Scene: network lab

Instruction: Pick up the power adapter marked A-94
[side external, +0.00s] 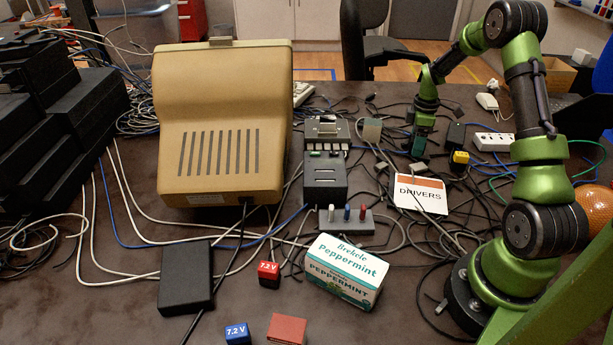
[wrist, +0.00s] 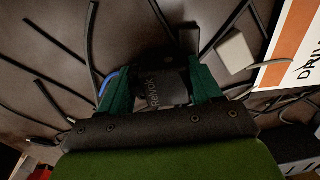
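My gripper (side external: 420,148) points down among the cables and small adapters at the back right of the table. In the wrist view its two dark green fingers (wrist: 156,88) stand apart, on either side of a black block (wrist: 163,90) with pale lettering. Contact between the fingers and this block cannot be made out. The lettering is not clear enough to read as A-94, and I see that mark nowhere else. In the side view a black adapter (side external: 456,134) lies right of my gripper, and a grey one (side external: 372,130) lies to its left.
A DRIVERS card (side external: 420,193), a yellow-faced block (side external: 460,159) and a white power strip (side external: 494,142) lie near my gripper. Cables are tangled around it. A beige monitor (side external: 222,120) stands left, and a Peppermint box (side external: 345,269) stands in front.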

